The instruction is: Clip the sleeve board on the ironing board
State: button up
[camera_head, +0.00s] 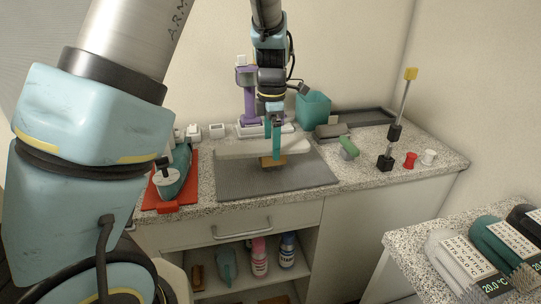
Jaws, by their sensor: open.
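A long pale board (235,148), which looks like the sleeve board, lies across the back part of a flat dark grey pad (275,184) on the counter. The pad may be the ironing board; I cannot tell for sure. A small orange-brown block (273,162) shows at the front edge of the pale board, below my gripper. My gripper (272,150) points down with teal fingers. It is open, over the pale board and just above the brown block. Contact cannot be made out, and the fingers hide part of the board.
A teal iron (176,172) sits on a red mat (189,194) at the left. A purple stand (249,88), teal bin (313,108), dark tray (362,117) and green-handled tool (349,148) stand around. A yellow-topped lever (402,105) rises at the right. The pad's front is clear.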

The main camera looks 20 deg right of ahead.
aim_at(271, 158)
jog(key=shift+a+f+p, duration=0.1)
jog(key=shift+f+p, duration=0.9)
jog(key=shift+f, duration=1.75)
jog(key=shift+c, duration=0.2)
jog(key=shift+r, duration=0.1)
grip_shut()
